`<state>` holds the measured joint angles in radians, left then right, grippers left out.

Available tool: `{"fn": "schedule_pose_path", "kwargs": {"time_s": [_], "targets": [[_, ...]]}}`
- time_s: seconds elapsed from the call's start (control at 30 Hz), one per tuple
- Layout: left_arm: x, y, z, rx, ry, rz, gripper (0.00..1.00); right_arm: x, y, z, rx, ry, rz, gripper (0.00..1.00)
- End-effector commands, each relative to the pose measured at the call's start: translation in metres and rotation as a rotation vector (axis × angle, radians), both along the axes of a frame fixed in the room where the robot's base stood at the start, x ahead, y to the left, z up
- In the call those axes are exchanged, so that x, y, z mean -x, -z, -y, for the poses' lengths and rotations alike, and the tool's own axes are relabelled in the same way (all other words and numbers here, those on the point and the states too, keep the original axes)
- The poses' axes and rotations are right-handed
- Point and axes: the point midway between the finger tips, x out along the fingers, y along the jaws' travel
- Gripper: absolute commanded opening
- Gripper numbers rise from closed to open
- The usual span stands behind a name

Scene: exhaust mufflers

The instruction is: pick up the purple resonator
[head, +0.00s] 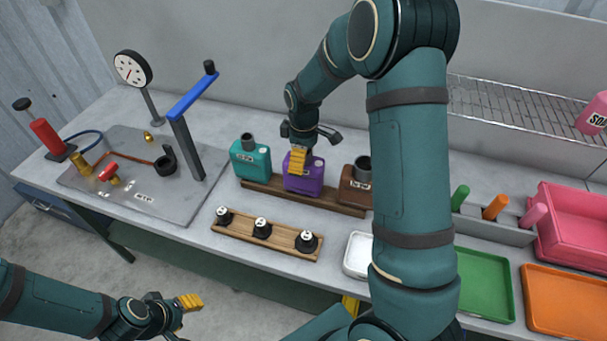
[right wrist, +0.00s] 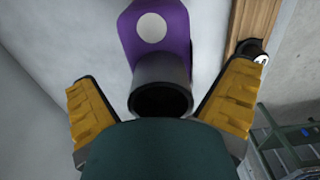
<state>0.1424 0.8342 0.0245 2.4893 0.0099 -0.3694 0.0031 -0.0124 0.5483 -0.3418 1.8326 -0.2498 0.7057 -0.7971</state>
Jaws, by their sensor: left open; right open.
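The purple resonator (head: 303,175) stands on a wooden rack on the bench, between a teal one and a brown one. My right gripper (head: 300,158) is just above it and partly hides its top. In the right wrist view the purple resonator (right wrist: 160,38) shows its dark round neck (right wrist: 161,88) between the two yellow fingers of the right gripper (right wrist: 162,105). The fingers are apart, with a gap on each side of the neck. My left gripper (head: 187,303) is open and empty, low in front of the bench.
The teal resonator (head: 250,160) and brown resonator (head: 356,187) stand close on either side on the wooden rack (head: 262,187). A wooden strip with black knobs (head: 262,228) lies in front. A metal plate with a blue-handled lever (head: 192,97) is at left, green (head: 484,284) and orange (head: 565,305) trays at right.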

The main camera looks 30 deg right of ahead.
Motion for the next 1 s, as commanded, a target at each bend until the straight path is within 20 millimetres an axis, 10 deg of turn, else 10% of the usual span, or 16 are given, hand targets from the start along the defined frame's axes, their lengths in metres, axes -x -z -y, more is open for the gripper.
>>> {"fn": "schedule_pose_path", "kwargs": {"time_s": [0.23,0.43,0.77,1.0], "targets": [[0.000,0.000,0.000,0.000,0.000,0.000,0.47,0.000,0.002,0.000,0.000,0.001,0.000,1.00],[0.000,0.000,0.000,0.000,0.000,0.000,0.47,0.000,0.001,0.000,0.000,0.001,0.000,0.30],[0.000,0.000,0.000,0.000,0.000,0.000,0.47,-0.001,0.000,0.000,0.000,0.001,0.003,0.28],[0.000,-0.002,0.000,0.000,0.000,0.000,0.47,-0.002,-0.025,0.000,0.000,0.002,0.008,0.10]]}}
